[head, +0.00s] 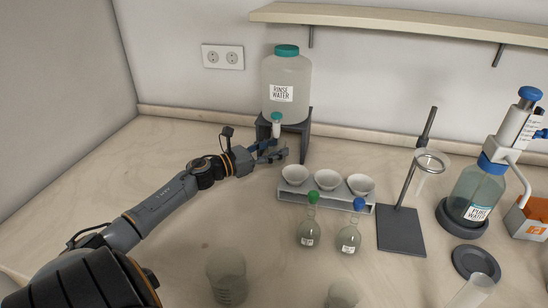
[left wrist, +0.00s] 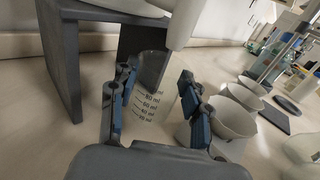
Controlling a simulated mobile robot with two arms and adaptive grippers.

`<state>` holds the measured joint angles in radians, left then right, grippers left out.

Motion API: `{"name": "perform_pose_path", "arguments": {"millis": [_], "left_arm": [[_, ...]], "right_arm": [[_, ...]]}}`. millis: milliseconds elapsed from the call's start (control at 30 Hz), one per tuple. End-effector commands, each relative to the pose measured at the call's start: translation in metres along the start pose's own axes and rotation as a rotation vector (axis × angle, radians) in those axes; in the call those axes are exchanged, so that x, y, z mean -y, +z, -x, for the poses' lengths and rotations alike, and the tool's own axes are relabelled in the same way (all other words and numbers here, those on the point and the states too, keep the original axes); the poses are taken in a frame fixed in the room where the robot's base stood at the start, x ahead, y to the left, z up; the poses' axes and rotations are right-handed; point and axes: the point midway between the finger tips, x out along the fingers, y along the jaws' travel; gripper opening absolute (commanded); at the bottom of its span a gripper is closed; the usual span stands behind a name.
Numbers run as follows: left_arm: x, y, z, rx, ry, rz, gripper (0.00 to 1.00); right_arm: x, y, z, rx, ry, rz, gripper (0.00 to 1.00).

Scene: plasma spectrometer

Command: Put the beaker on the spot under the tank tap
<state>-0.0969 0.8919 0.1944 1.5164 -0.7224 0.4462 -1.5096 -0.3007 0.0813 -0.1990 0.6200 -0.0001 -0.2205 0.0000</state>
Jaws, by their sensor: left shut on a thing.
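My left gripper (head: 272,152) is at the front of the tank stand, just below the tap (head: 276,123) of the rinse water tank (head: 286,92). In the left wrist view its blue-padded fingers (left wrist: 160,98) are shut on a clear beaker (left wrist: 155,88) with ml markings. The white tap spout (left wrist: 182,22) hangs above the beaker and slightly to the right in that view. Fingers hide much of the beaker in the head view. I cannot tell whether its base touches the table. My right gripper is not in view.
The dark tank stand (head: 305,132) is close beside the gripper. A rack of white bowls (head: 326,201) stands to the right, with two flasks (head: 309,234) before it. Another glass beaker (head: 227,280) stands in front. A ring stand (head: 401,232) is farther right. The left tabletop is clear.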

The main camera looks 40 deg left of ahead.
Motion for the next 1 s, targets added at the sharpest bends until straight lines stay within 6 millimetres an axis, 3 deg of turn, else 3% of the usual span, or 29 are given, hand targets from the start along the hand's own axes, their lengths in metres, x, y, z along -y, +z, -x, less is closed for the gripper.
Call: {"name": "perform_pose_path", "arguments": {"millis": [233, 600, 633, 667, 1000], "left_arm": [[0.0, -0.031, 0.0, 0.001, 0.001, 0.005, 0.16], [0.0, -0.037, 0.0, 0.0, -0.001, 0.002, 0.16], [0.0, -0.036, 0.0, 0.0, -0.001, 0.002, 0.51], [0.0, -0.035, 0.0, 0.0, -0.001, 0.002, 0.57], [0.0, -0.033, 0.0, 0.0, -0.001, 0.002, 0.57]], "right_arm": [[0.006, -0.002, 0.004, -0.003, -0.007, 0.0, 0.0], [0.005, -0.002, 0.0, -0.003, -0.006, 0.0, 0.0], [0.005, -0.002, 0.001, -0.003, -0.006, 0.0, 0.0], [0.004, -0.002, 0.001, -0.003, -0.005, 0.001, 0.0], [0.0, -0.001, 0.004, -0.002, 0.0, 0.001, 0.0]]}}
